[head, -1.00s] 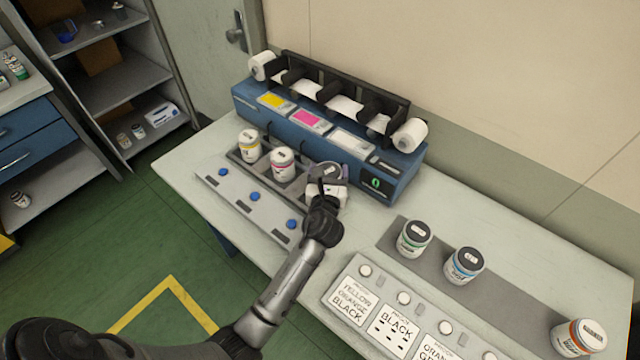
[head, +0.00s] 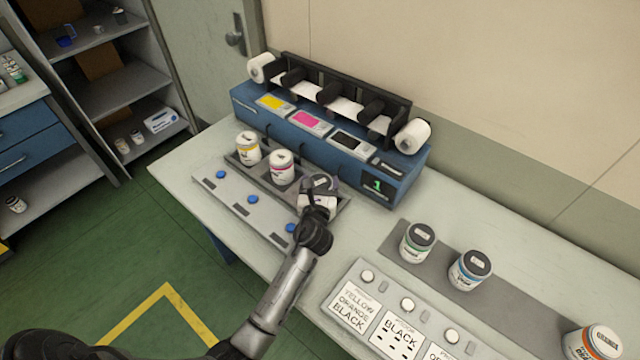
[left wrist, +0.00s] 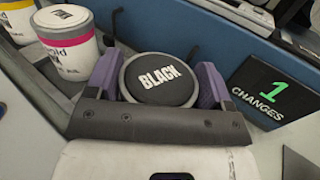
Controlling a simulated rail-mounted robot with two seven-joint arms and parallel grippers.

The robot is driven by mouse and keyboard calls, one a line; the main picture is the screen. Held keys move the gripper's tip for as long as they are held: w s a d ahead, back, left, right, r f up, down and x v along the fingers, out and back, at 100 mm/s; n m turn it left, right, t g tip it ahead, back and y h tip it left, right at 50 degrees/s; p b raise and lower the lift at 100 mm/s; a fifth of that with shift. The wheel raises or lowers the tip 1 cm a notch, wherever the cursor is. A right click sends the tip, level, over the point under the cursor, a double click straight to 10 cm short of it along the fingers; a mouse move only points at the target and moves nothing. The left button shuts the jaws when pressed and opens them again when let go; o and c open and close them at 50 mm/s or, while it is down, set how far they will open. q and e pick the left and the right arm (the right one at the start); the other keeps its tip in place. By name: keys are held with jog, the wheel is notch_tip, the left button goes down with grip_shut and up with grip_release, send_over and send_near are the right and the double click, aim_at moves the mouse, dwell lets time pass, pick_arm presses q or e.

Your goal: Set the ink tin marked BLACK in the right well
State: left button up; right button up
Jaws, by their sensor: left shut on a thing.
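The ink tin marked BLACK (left wrist: 159,78) is between the purple-padded fingers of my left gripper (left wrist: 158,85), which is shut on it. In the head view the black tin (head: 320,183) is at the right well of the tray (head: 343,203), partly hidden by my left gripper (head: 317,196). Whether its base touches the well floor is hidden. A yellow-banded tin (head: 248,148) is in the left well and a magenta-banded tin (head: 281,167) in the middle well. My right gripper is not in view.
The blue rewinder (head: 345,165) stands behind the tray; its display (head: 377,186) reads 1, with "CHANGES" in the wrist view. Green (head: 418,241), blue (head: 470,269) and orange (head: 594,345) tins stand on a grey mat at right. Label cards (head: 395,333) lie in front.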

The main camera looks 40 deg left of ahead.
pick_arm(q)
jog(key=o, duration=1.2)
jog(key=shift+f, duration=0.1)
jog(key=shift+s+d, duration=0.1)
jog(key=shift+s, duration=0.05)
jog(key=p+v, duration=0.1)
jog(key=v, duration=0.9)
jog(key=shift+s+d+p, duration=0.15)
jog(key=shift+s+p, duration=0.1)
jog(key=shift+p, duration=0.05)
jog(key=shift+s+d, duration=0.3)
jog(key=shift+s, duration=0.15)
